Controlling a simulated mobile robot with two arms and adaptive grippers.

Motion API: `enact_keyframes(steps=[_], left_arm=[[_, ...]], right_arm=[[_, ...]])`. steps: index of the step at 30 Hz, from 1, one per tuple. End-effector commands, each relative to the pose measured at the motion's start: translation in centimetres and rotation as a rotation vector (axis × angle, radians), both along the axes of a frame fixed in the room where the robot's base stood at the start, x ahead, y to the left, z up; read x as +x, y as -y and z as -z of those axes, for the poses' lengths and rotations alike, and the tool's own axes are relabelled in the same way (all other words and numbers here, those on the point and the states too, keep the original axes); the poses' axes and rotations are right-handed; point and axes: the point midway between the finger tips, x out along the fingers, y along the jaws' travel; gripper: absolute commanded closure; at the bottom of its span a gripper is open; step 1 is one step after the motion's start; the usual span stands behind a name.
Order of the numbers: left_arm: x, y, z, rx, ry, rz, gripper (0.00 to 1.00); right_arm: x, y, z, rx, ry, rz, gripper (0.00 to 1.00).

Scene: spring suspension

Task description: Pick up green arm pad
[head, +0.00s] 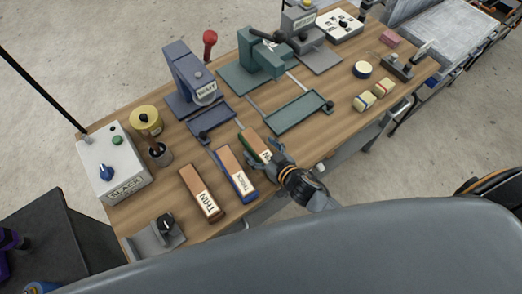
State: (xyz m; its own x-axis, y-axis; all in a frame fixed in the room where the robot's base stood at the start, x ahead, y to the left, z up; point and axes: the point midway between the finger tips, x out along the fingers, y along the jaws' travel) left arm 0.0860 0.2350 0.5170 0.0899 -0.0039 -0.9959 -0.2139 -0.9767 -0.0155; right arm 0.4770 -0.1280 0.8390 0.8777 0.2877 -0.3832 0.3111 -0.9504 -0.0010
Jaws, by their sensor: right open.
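The green arm pad (251,139) lies on the wooden workbench (165,197), right of two similar pads. It has a brown top, a green side and a white label near its lower end. My right gripper (272,157) is open at the pad's lower right end and hides part of the label. I cannot tell whether its fingers touch the pad. My left gripper is not in view.
A blue-sided pad (235,173) and a pad marked THIN (200,192) lie to the left. Behind are a blue press (190,78), a green press (255,65) and a green tray (299,113). A white control box (113,165) stands at left.

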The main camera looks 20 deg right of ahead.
Motion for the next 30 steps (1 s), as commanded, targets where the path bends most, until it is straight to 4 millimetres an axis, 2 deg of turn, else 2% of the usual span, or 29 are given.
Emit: enact_keyframes(steps=[2, 12, 23, 26, 30], left_arm=[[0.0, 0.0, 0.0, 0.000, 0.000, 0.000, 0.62], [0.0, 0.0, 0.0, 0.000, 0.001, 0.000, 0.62], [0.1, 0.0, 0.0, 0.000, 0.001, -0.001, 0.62], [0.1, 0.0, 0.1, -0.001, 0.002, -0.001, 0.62], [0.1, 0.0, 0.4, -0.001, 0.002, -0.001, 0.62]], right_arm=[[0.0, 0.0, 0.0, 0.000, 0.000, 0.000, 0.22], [-0.1, 0.0, 0.0, 0.000, 0.000, 0.000, 0.86], [0.0, 0.0, -0.5, -0.002, 0.003, -0.001, 0.86], [0.0, 0.0, -1.3, 0.000, 0.004, -0.002, 0.86], [0.0, 0.0, -3.3, -0.001, 0.006, -0.004, 0.86]])
